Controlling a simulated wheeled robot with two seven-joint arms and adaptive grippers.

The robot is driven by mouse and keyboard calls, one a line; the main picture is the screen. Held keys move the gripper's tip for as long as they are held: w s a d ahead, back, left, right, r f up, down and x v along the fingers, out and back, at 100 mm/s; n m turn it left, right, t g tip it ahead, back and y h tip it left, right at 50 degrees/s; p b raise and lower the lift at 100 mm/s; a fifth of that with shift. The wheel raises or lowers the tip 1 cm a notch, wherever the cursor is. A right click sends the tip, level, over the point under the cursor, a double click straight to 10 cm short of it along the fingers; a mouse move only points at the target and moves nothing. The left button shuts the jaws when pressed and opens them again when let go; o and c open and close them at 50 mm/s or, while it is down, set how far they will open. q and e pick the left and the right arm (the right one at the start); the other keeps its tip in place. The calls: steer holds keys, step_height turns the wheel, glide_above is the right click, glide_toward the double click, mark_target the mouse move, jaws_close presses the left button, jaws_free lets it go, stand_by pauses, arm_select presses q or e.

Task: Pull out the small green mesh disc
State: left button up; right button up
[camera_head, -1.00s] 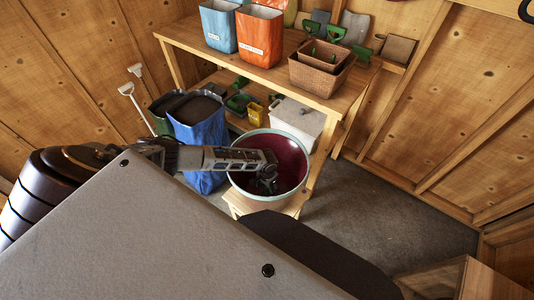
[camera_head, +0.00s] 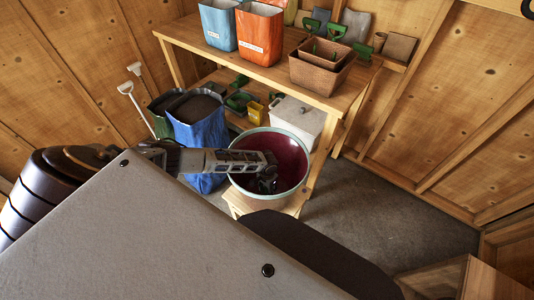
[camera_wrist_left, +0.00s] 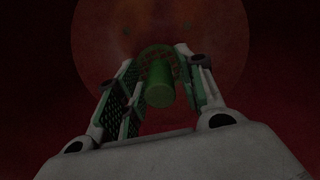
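A large round pot (camera_head: 237,189) with a pale green outside and dark red inside stands on a low wooden stand. My left gripper (camera_head: 267,184) reaches down into it. In the left wrist view the pot's inside is dark. A small green mesh disc (camera_wrist_left: 151,51) shows partly beyond the fingers, against the round pot floor. A green cylindrical knob (camera_wrist_left: 159,84) stands up from its middle. My left gripper's fingers (camera_wrist_left: 162,66) are spread on either side of the knob, with a visible gap. The fingers hide the disc's sides. My right gripper is in neither view.
A wooden bench (camera_head: 265,73) behind the pot holds bags and brown baskets (camera_head: 322,72). A blue sack (camera_head: 206,133) stands close to the pot's left, and a white lidded box (camera_head: 298,118) behind it. Grey floor to the right (camera_head: 385,215) is clear.

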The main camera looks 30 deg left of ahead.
arm_select(q)
jaws_close()
steer(key=shift+c, duration=2.2)
jaws_free()
steer(key=shift+c, duration=1.2)
jaws_close()
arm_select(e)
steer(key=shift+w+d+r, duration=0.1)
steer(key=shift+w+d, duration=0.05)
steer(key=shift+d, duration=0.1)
arm_select(q)
steer(key=shift+r+p, duration=0.4)
steer(key=shift+p, duration=0.1)
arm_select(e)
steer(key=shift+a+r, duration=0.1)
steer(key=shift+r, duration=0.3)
arm_select(q)
steer(key=shift+r+p, duration=0.25)
steer(key=shift+p, duration=0.1)
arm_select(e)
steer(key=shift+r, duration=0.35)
arm_select(q)
steer(key=shift+r+p, duration=2.05)
steer(key=shift+p, duration=0.1)
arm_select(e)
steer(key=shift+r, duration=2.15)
